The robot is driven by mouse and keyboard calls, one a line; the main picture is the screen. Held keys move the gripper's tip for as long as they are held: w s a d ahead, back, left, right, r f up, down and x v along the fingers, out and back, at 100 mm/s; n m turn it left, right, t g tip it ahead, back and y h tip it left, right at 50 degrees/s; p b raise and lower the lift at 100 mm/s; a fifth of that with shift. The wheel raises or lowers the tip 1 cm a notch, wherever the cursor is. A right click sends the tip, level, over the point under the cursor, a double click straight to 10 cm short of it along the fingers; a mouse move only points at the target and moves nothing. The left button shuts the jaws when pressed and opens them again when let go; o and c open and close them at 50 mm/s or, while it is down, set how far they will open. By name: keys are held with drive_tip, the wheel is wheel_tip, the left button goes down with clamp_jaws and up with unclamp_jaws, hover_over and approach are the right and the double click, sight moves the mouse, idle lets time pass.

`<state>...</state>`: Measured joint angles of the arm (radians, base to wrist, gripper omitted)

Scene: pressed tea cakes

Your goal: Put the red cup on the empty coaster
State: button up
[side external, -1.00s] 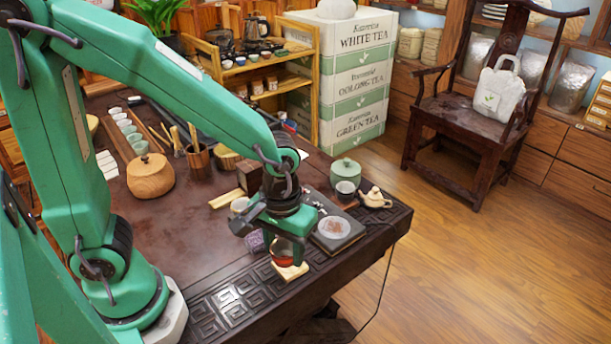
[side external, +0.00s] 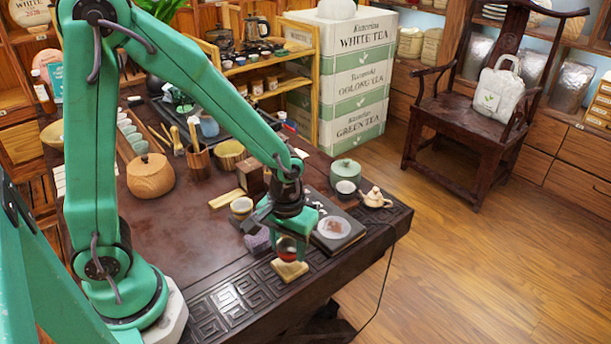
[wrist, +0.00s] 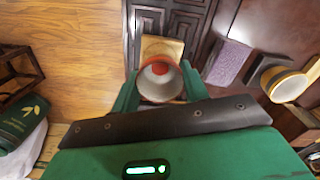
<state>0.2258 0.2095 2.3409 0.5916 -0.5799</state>
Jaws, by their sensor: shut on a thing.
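My gripper (side external: 286,243) is shut on the red cup (side external: 287,252), whose inside looks pale in the wrist view (wrist: 160,84). The cup is upright or nearly so, between the two green fingers. A square wooden coaster (side external: 290,272) lies bare on the table near its front edge, just below the cup in the side view. In the wrist view, the coaster (wrist: 161,46) shows beyond the cup's far rim, partly hidden by it. The cup appears held above the table; the exact gap is hard to tell.
A dark tray with a round disc (side external: 334,227) lies close on the right.

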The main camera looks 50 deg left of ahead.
drive_tip(key=shift+f, duration=0.9)
drive_tip(key=shift+f, duration=0.15)
drive_tip(key=o, duration=1)
drive_tip(key=shift+r, duration=6.15)
drive_tip(key=shift+r, duration=0.1)
